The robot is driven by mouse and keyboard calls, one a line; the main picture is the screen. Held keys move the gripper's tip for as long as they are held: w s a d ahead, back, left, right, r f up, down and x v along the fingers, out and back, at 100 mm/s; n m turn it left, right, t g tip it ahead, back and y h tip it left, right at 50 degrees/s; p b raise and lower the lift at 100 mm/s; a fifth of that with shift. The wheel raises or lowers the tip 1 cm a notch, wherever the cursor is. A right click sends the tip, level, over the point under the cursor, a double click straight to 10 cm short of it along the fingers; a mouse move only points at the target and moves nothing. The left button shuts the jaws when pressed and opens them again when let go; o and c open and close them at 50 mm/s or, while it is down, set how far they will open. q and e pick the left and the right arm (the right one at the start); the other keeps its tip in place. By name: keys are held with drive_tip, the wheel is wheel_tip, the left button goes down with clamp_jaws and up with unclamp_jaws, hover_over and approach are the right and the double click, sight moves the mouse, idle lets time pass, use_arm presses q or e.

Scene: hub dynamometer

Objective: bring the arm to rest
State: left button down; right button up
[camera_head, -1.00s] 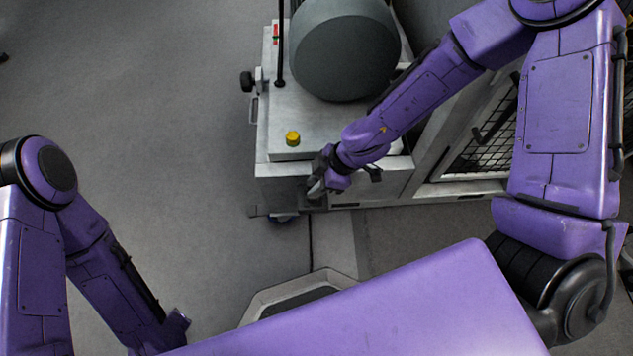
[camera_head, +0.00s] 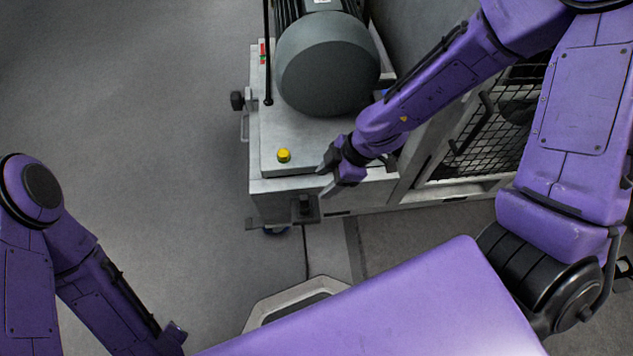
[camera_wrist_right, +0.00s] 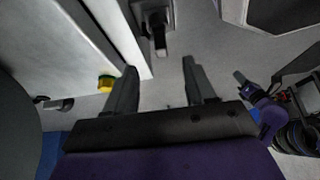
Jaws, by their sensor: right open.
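My right gripper (camera_head: 328,178) is open and empty, just in front of the front edge of the grey machine (camera_head: 350,180).
A yellow button (camera_head: 284,156) sits on the machine top, left of my right gripper. A large grey drum (camera_head: 328,65) stands behind it, with a thin black post (camera_head: 267,60) beside it. A mesh guard (camera_head: 490,135) is under my right forearm. Floor at left is clear.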

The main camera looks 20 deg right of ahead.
drive_tip(key=shift+d+r, duration=0.2)
drive_tip(key=shift+r, duration=0.1)
drive_tip(key=shift+s+f, duration=0.1)
drive_tip(key=s+d+f+m+t+h, duration=0.1)
drive_tip(key=s+d+f+m+h, duration=0.4)
drive_tip(key=s+f+m, duration=0.4)
drive_tip(key=s+d+f+m+h, duration=0.3)
drive_tip(key=s+d+f+m, duration=0.45)
drive_tip(key=m, duration=0.35)
wheel_tip(320, 180, up, 24)
drive_tip(key=m+p, duration=0.1)
drive_tip(key=p, duration=2.3)
drive_tip(key=shift+d+m+t+h, duration=0.2)
drive_tip(key=shift+m+t+h, duration=0.1)
drive_tip(key=shift+h, duration=0.1)
drive_tip(key=shift+w, duration=0.1)
